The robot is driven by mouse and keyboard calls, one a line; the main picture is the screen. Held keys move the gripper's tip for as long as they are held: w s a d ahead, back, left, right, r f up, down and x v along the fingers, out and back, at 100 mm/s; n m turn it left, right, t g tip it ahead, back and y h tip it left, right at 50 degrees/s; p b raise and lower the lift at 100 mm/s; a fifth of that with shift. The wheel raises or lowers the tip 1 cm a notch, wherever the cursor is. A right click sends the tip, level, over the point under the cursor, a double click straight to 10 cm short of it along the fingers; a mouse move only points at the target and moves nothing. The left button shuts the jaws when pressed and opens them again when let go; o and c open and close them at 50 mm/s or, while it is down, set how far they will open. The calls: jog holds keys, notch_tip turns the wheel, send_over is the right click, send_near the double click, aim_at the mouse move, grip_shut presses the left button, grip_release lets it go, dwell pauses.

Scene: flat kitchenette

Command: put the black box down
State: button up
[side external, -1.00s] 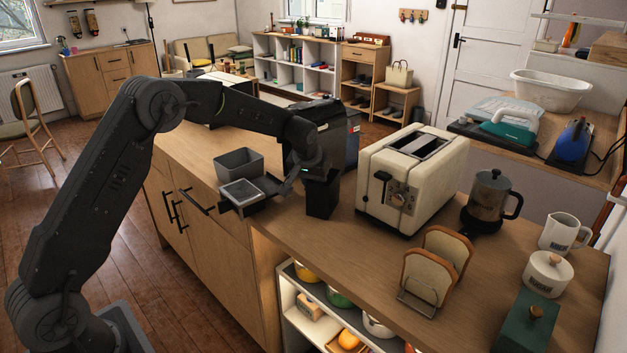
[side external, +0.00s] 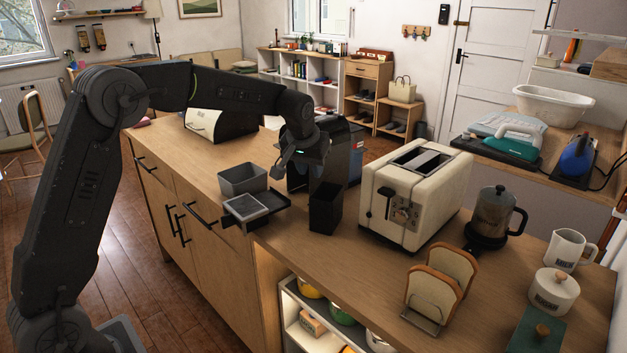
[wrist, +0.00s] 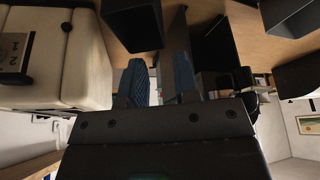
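The black box (side external: 325,208) is a small, tall, open-topped box. It stands upright on the wooden counter (side external: 375,262), left of the toaster. In the wrist view a dark box beside the toaster, which looks like the same one, shows at the top (wrist: 131,22), cut off by the frame. My gripper (wrist: 160,80) has its two bluish, ridged fingers apart with an empty gap between them. In the side view my gripper (side external: 303,155) is just above and behind the box, apart from its rim. Its fingertips are hard to make out there.
The cream toaster (side external: 412,195) stands close on the right. Dark and bluish containers (side external: 352,155) stand behind my gripper. A toast rack (side external: 438,285) and coffee press (side external: 494,215) stand right. Counter in front is clear.

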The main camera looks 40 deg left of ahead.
jog(key=shift+v, duration=0.95)
jog(key=s+d+r+m+t+h, duration=0.1)
jog(key=s+d+r+m, duration=0.2)
jog(key=s, duration=0.9)
jog(key=s+d+r, duration=0.3)
jog(key=s+d, duration=0.1)
jog(key=s, duration=0.8)
jog(key=s+d+f+m, duration=0.1)
jog(key=s+d+f, duration=0.1)
jog(key=s, duration=0.7)
jog(key=shift+s+f+m+h, duration=0.3)
jog(key=shift+s+f+h, duration=0.1)
jog(key=shift+f, duration=0.4)
jog(key=o, duration=1.3)
jog(key=shift+w, duration=0.1)
